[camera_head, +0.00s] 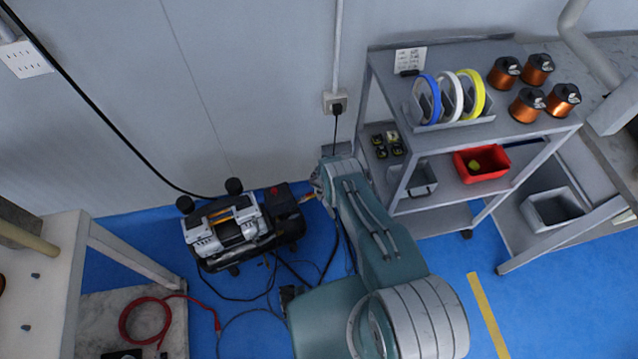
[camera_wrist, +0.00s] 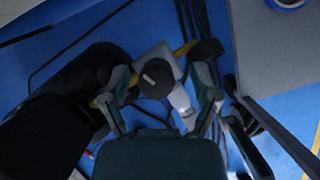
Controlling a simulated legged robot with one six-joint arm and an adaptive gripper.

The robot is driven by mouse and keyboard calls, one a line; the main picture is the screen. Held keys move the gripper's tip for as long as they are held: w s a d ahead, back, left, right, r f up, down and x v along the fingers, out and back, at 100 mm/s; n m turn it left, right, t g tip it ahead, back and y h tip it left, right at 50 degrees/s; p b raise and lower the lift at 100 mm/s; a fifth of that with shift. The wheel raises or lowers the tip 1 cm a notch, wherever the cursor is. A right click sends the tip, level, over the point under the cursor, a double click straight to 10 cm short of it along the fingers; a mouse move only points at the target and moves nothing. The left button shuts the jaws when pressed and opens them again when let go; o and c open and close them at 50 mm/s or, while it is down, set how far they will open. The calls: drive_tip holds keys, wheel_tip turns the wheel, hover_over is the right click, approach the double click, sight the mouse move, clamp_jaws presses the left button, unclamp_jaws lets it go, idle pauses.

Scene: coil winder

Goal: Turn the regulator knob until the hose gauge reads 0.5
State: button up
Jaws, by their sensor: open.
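The air compressor (camera_head: 235,232) stands on the blue floor against the wall in the head view. In the wrist view, a pale grey regulator body with brass-coloured fittings lies ahead of my gripper. What looks like its dark round knob (camera_wrist: 158,76) sits between my open fingers (camera_wrist: 161,82), with a gap showing on each side. A dark round part (camera_wrist: 207,49) at the upper right may be the hose gauge seen from behind; no dial face or reading shows. In the head view my arm hides most of the regulator and gripper.
A grey shelf cart (camera_head: 440,128) with tape rolls, copper spools and a red bin (camera_head: 482,163) stands right of my arm. Black hoses and cables (camera_head: 270,293) lie on the floor by the compressor. A red hose (camera_head: 147,318) lies at lower left.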

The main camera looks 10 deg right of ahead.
drive_tip(key=shift+a, duration=0.25)
clamp_jaws()
drive_tip(key=shift+m, duration=0.3)
drive_tip(key=shift+m+g+h, duration=0.35)
drive_tip(key=shift+m+h, duration=0.2)
drive_tip(key=shift+m, duration=0.95)
drive_tip(key=shift+m+g+h, duration=0.35)
drive_tip(key=shift+m+h, duration=0.2)
drive_tip(key=shift+m, duration=0.95)
unclamp_jaws()
